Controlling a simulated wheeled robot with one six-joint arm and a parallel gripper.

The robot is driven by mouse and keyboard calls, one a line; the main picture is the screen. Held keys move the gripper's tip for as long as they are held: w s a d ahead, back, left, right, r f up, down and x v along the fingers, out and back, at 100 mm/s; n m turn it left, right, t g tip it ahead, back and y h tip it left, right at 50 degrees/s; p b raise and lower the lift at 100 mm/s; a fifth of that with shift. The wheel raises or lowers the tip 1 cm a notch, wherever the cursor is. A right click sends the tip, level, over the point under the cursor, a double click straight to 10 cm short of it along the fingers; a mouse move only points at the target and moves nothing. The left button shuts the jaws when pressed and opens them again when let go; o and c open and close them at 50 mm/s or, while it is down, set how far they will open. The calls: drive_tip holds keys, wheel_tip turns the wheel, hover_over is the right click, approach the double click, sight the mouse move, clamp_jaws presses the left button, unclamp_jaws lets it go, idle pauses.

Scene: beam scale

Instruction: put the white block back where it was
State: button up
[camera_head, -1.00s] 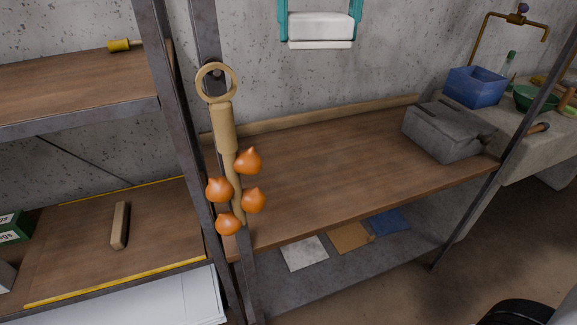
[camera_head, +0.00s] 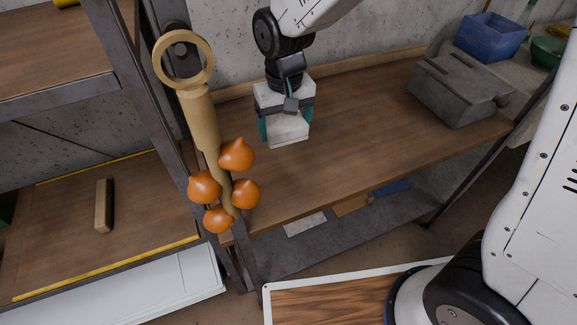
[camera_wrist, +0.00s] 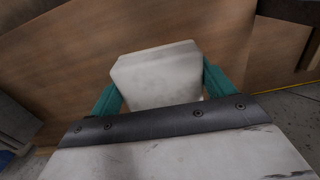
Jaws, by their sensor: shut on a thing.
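The white block (camera_wrist: 158,75) is between the two teal fingers of my gripper (camera_wrist: 160,88) in the wrist view. In the head view my gripper (camera_head: 287,138) points down over the brown wooden bench top (camera_head: 370,140), shut on the white block (camera_head: 289,131). The block's lower part shows below the gripper body; its upper part is hidden. I cannot tell whether the block touches the bench top. On the grey lower shelf (camera_head: 285,255) lie a white square (camera_head: 305,224), an orange-brown square (camera_head: 352,206) and a blue square (camera_head: 391,188).
A grey metal box (camera_head: 460,88) stands at the bench's right end, with a blue bin (camera_head: 491,36) beyond. A wooden bar (camera_head: 103,205) lies on the left shelf. The bench middle is clear.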

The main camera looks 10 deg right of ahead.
hover_over(288, 179)
wheel_tip(288, 179, down, 10)
drive_tip(key=shift+s+d+r, duration=0.1)
drive_tip(key=shift+r, duration=0.1)
drive_tip(key=shift+f, duration=2.3)
drive_tip(key=shift+f, duration=0.1)
drive_tip(key=o, duration=0.9)
drive_tip(key=shift+o, duration=0.2)
wheel_tip(288, 179, up, 12)
drive_tip(key=shift+d+r, duration=0.1)
drive_tip(key=shift+r, duration=0.15)
drive_tip(key=s+d+r+m, duration=0.1)
drive_tip(key=s+d+r, duration=0.7)
drive_tip(key=s+d, duration=0.1)
drive_tip(key=s+d+r+m+t, duration=0.1)
drive_tip(key=s+d+r, duration=0.7)
drive_tip(key=s+d, duration=0.2)
drive_tip(key=shift+s+d+m, duration=0.15)
drive_tip(key=shift+d+m, duration=0.25)
drive_tip(key=shift+d, duration=0.4)
